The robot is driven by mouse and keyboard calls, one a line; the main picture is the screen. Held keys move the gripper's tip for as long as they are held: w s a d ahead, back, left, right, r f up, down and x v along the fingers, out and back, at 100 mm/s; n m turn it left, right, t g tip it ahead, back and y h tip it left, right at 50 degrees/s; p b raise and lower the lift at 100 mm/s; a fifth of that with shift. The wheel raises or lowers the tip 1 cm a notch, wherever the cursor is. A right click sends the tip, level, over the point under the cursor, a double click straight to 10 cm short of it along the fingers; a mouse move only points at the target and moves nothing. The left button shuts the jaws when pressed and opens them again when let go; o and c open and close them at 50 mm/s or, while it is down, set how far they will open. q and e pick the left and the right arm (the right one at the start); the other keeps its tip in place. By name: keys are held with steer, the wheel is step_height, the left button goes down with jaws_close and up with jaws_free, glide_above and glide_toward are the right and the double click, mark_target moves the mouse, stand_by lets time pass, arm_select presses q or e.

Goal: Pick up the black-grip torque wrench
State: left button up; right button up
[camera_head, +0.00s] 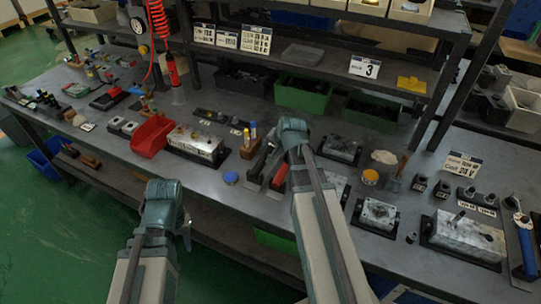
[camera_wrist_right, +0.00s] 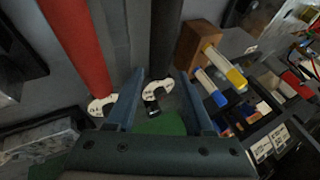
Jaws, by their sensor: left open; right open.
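The black-grip torque wrench (camera_head: 261,160) lies on the bench beside a red-grip wrench (camera_head: 279,179). In the right wrist view, the black grip (camera_wrist_right: 165,40) runs away from me, and its pale tagged end (camera_wrist_right: 157,89) shows between my fingers. The red grip (camera_wrist_right: 78,45) lies to its left. My right gripper (camera_wrist_right: 160,105) is open, over the black wrench, with no contact visible; it also shows in the head view (camera_head: 283,148), partly hiding the wrench. My left gripper (camera_head: 184,232) is open and empty, in front of the bench.
A wooden block with markers (camera_head: 250,140) stands close beside the black wrench; it also shows in the wrist view (camera_wrist_right: 200,45). A blue round lid (camera_head: 230,178) and a valve block (camera_head: 195,144) lie left.

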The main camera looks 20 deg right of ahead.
mark_target(270, 151)
steer(key=b+x, duration=0.4)
steer(key=x, duration=0.1)
steer(key=shift+s+a+f+b, duration=0.1)
steer(key=shift+a+f+b, duration=0.05)
steer(key=shift+f+b, duration=0.15)
steer(key=shift+r, duration=0.2)
jaws_close()
stand_by(1.1)
